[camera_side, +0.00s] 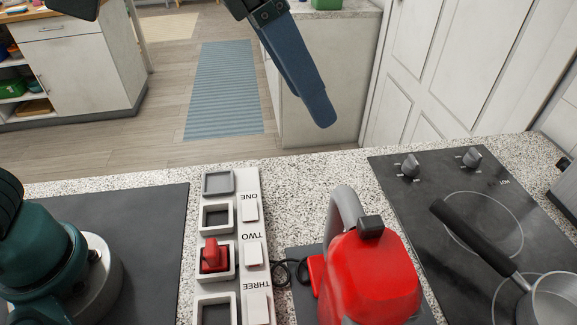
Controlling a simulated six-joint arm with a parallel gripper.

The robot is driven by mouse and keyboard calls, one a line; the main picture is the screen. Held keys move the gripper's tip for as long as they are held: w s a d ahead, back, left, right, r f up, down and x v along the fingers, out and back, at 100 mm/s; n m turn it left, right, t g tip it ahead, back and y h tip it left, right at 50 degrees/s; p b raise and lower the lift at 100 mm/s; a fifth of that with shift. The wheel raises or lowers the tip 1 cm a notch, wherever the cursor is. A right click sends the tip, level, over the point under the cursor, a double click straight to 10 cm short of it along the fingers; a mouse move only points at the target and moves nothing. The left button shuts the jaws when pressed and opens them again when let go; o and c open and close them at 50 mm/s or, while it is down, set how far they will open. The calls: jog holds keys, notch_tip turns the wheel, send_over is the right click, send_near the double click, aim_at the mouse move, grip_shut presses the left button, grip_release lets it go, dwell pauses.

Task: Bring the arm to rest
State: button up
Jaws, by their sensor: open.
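My gripper (318,118) hangs at the top middle, high above the far edge of the counter. It shows as a long blue finger pointing down and right. It is open, and nothing is seen held in it. The second finger cannot be made out clearly. The gripper is clear of everything on the counter.
A white panel (251,185) with several square sockets and upside-down labels stands at centre. A red block (214,256) sits in one socket. A red kettle-like object (372,275) stands right of it. A dark cooktop (405,205) holds a saucepan (553,300) at right.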

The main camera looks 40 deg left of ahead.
jog(key=s+a+f+n+t+y, duration=0.15)
jog(key=a+n, duration=0.25)
jog(key=a, duration=1)
jog(key=s+a+f+n+y, duration=0.1)
jog(key=s+a+f, duration=0.4)
jog(key=f, duration=0.5)
jog(key=shift+s+a+n, duration=0.3)
jog(key=shift+s+n, duration=0.5)
jog(key=shift+s, duration=0.1)
